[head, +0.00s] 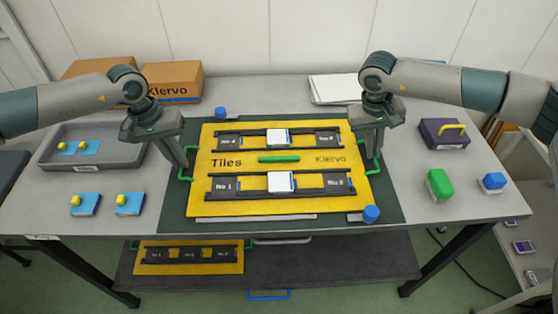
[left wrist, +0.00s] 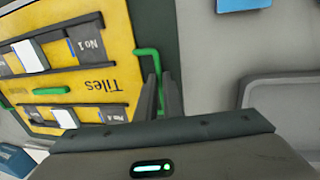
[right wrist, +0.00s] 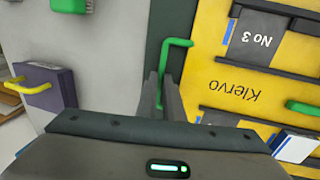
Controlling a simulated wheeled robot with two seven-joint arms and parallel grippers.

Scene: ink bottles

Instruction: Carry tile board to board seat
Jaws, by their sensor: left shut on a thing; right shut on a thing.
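The yellow tile board (head: 230,205) lies over the dark green mat (head: 395,207) in the middle of the table, looking slightly askew to it. It carries two dark rails with numbered slots, a white-topped block on each rail, and a green bar in its centre. My left gripper (head: 186,174) is shut on the green handle at the board's left side; this handle shows in the left wrist view (left wrist: 150,58). My right gripper (head: 371,154) is shut on the green handle at the right side, seen in the right wrist view (right wrist: 176,45). I cannot tell whether the board touches the mat.
A grey tray (head: 110,158) with blue-and-yellow pieces stands left, cardboard boxes (head: 175,80) behind it. Right are a purple box (head: 443,135), a green brush (head: 439,184) and a blue-topped block (head: 493,183). A second yellow board (head: 190,266) lies on the lower shelf.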

